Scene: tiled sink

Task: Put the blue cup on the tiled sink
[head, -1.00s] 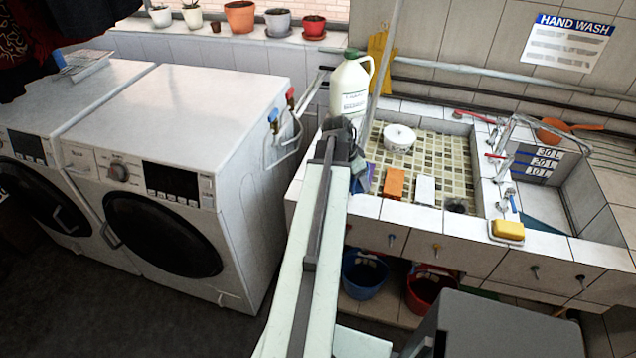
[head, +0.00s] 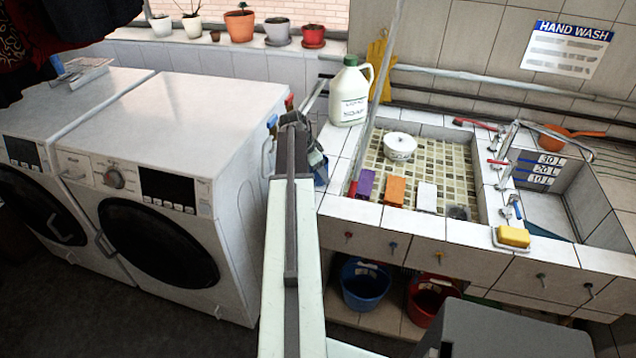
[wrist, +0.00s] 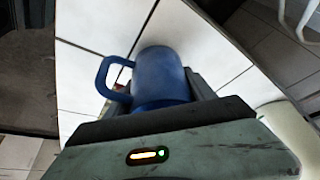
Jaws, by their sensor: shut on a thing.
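The blue cup (wrist: 160,78) is between the fingers of my gripper (wrist: 160,100) in the wrist view, its handle to the left. White tiles show behind it. In the head view my gripper (head: 308,150) is at the left end of the tiled sink (head: 345,210), beside the washing machine. Only a small blue part of the cup (head: 321,172) shows there, the rest hidden by my gripper. I cannot tell whether the cup touches the tiles.
A soap bottle (head: 348,92) stands at the back left corner. The basin holds a white pot (head: 400,146) and purple (head: 365,184), orange (head: 396,190) and white (head: 427,197) blocks. A yellow soap (head: 514,236) lies on the front rim. The washing machine (head: 185,150) is close on the left.

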